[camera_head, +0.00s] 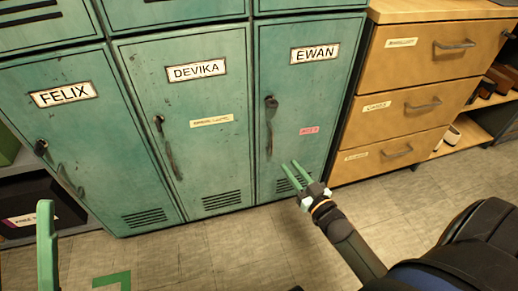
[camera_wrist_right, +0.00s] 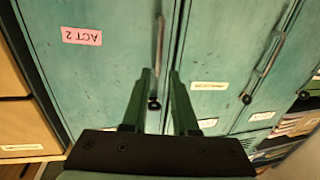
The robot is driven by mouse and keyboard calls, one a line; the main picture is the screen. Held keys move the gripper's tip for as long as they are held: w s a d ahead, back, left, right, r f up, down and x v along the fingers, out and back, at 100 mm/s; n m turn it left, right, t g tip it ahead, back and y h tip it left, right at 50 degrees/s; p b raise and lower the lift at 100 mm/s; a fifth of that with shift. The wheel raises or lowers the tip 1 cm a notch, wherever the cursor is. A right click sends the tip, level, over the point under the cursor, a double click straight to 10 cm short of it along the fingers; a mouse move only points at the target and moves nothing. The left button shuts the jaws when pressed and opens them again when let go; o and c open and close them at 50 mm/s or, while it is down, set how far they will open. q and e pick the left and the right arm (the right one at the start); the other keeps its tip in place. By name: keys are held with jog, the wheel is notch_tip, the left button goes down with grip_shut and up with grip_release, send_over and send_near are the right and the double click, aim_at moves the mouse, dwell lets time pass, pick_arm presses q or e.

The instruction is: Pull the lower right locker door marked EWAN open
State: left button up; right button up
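The green EWAN locker door (camera_head: 299,95) is shut in its frame, right of the DEVIKA door. Its upright bar handle (camera_head: 270,125) has a dark knob at the top. My right gripper (camera_head: 290,174) is in front of the lower part of this door, below and right of the handle. In the right wrist view, the picture is upside down; the two green fingers (camera_wrist_right: 160,85) stand apart, with the handle (camera_wrist_right: 159,45) beyond them and the knob showing between them. Contact is not visible. One green finger of my left gripper (camera_head: 46,245) shows at lower left.
The DEVIKA door (camera_head: 205,100) and FELIX door (camera_head: 75,135) are shut. A wooden drawer unit (camera_head: 405,100) stands right of the lockers. A pink ACT 2 label (camera_head: 309,130) is on the EWAN door. The floor (camera_head: 215,250) before the lockers is mostly clear.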

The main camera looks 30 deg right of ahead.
aim_at(272, 144)
jog(key=shift+w+d+b, duration=0.15)
jog(key=shift+w+b, duration=0.95)
jog(key=shift+w, duration=1.9)
jog(key=shift+w+d+b, duration=0.1)
jog(key=shift+w+b, duration=1)
jog(key=shift+w, duration=1.9)
grip_shut()
